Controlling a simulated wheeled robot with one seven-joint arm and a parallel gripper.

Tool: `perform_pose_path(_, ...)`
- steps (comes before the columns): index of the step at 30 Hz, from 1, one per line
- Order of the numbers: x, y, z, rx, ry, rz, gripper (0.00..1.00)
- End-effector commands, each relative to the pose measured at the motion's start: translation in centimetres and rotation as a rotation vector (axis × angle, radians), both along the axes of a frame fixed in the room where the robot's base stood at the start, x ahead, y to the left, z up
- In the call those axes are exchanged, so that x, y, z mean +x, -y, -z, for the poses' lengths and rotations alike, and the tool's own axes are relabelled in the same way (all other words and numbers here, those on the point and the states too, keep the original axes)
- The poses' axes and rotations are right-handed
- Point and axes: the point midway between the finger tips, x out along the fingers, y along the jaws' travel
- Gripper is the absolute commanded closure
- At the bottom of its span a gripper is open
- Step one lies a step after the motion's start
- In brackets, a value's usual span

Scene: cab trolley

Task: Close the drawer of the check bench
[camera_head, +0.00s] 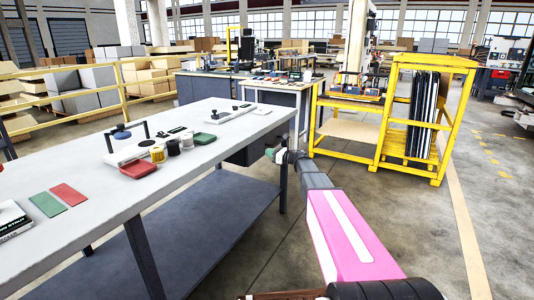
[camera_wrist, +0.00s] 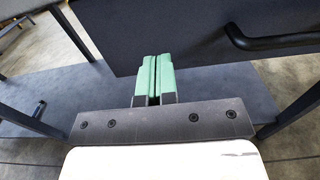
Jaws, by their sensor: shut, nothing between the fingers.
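The check bench (camera_head: 190,145) is a long table with a pale grey top and dark legs. Its dark drawer (camera_head: 243,154) hangs under the top near the far right end, partly behind my gripper. How far the drawer stands out is hard to tell. In the wrist view the dark drawer front (camera_wrist: 190,38) fills the upper middle, with a black bar handle (camera_wrist: 275,40) at its right. My gripper (camera_head: 271,152) has green fingers pressed together and empty, and it also shows in the wrist view (camera_wrist: 153,62). The fingertips overlap the front's lower part, left of the handle; contact is unclear.
A blue-grey lower shelf (camera_head: 215,205) spans the bench legs. Jars, a red block (camera_head: 138,169), a green block and flat plates lie on the bench top. A yellow rack (camera_head: 425,115) with dark panels stands behind at right.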

Motion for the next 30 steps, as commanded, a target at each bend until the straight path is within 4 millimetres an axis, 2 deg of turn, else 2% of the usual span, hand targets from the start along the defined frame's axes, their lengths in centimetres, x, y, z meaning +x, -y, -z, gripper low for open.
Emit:
perform_pose_path(12,-4.0,5.6,0.0,-0.002,-0.001,0.001,1.0)
perform_pose_path(20,-5.1,7.3,0.0,0.006,-0.007,0.007,1.0)
perform_pose_path(26,-5.0,7.8,-0.4,0.137,-0.107,0.154,1.0)
perform_pose_path(30,-5.0,9.0,-0.5,0.344,-0.258,0.352,1.0)
